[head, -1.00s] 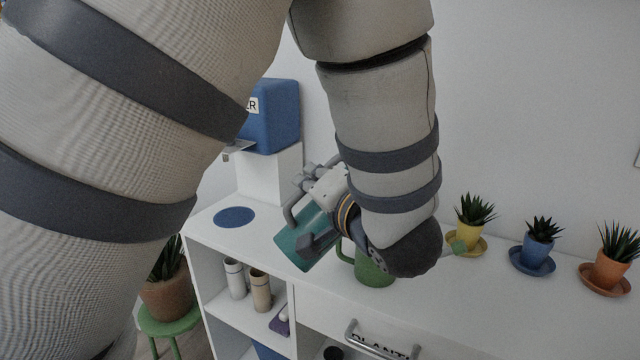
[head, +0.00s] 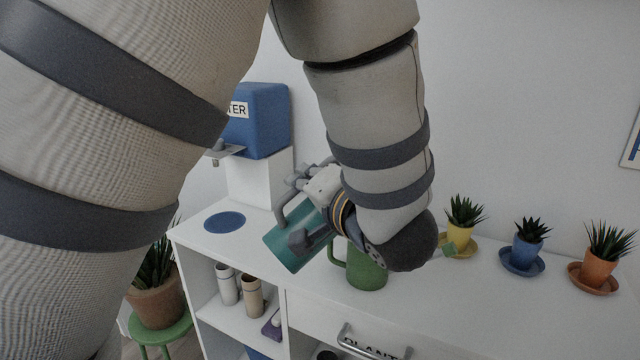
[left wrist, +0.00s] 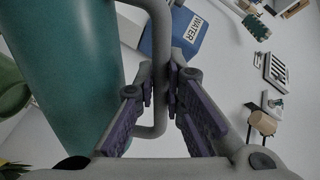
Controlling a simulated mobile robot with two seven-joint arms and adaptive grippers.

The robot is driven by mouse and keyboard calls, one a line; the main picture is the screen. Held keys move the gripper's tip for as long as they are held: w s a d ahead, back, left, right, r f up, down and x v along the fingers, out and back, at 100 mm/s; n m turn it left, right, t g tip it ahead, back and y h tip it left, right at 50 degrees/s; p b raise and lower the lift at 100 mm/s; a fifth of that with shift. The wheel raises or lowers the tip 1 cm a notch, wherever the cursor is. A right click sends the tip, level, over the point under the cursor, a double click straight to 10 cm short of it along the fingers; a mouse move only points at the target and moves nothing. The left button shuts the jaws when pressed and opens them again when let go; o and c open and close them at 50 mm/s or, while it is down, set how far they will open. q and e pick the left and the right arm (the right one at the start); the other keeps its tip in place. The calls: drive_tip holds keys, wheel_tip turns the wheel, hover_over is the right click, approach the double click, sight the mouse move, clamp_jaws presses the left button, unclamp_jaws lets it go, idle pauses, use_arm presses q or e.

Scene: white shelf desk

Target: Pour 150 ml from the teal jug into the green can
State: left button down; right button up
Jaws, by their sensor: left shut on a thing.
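The teal jug (head: 290,243) is tilted in the air above the white desk, left of the green can in the head view. Its teal body fills the left of the left wrist view (left wrist: 68,65). My left gripper (head: 306,190) is shut on the jug's grey handle, which runs between the fingers in the left wrist view (left wrist: 162,92). The green can (head: 366,272) stands upright on the desk top, its handle to the left. My left forearm and wrist hide its top and right side. The liquid in both is hidden. My right gripper is not in view.
A blue water dispenser (head: 262,122) on a white stand and a blue disc (head: 225,222) are at the left. Yellow (head: 459,236), blue (head: 526,255) and orange (head: 597,268) potted plants stand on saucers at the right. Cups (head: 252,296) sit on a lower shelf.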

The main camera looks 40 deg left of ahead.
use_arm(q)
drive_tip(key=shift+w+d+r+m+g, duration=0.2)
drive_tip(key=shift+w+r+m+g, duration=0.1)
drive_tip(key=shift+w+r+m, duration=0.45)
idle(7.2)
